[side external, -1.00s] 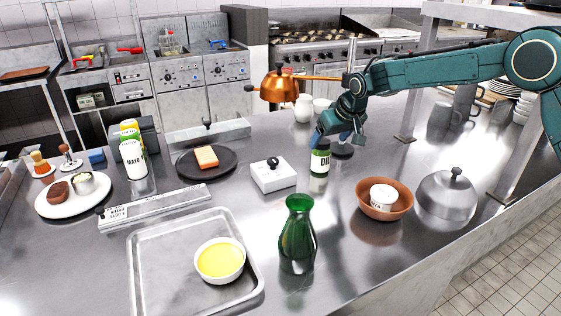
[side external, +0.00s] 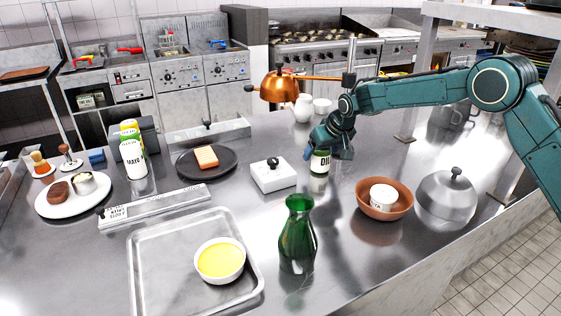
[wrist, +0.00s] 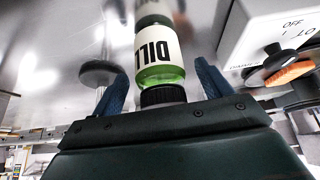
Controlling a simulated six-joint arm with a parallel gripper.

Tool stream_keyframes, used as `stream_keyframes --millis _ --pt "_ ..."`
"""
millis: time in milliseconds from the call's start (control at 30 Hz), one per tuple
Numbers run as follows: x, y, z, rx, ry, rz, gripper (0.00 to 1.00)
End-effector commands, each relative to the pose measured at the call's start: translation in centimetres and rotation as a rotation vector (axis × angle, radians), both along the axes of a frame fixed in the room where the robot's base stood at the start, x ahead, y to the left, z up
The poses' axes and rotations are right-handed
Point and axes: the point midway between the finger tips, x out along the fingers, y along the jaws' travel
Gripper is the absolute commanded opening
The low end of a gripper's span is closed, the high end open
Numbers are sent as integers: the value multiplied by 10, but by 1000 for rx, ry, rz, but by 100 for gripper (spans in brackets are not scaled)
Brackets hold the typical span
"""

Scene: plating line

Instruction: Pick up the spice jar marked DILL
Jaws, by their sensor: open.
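The spice jar marked DILL (side external: 320,162) stands upright on the steel counter, with a white label and green glass. My gripper (side external: 328,150) is right above it, pointing down, with its blue fingers apart. In the wrist view the jar (wrist: 158,50) shows upside down, its dark cap (wrist: 162,95) towards the palm. There my open fingers (wrist: 161,78) lie on either side of the jar, with visible gaps. In the side view the gripper hides the jar's top.
A white switch box (side external: 273,177) stands close left of the jar, and a green bottle (side external: 298,240) in front. A terracotta bowl (side external: 372,211) holding a white cup and a metal dome (side external: 446,197) stand to the right. A copper lamp (side external: 283,84) is behind.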

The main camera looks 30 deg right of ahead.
Motion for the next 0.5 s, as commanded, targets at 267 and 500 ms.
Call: stream_keyframes --millis 267,500 --pt "8 0 -14 0 0 0 78" --pt "8 0 -14 0 0 0 78"
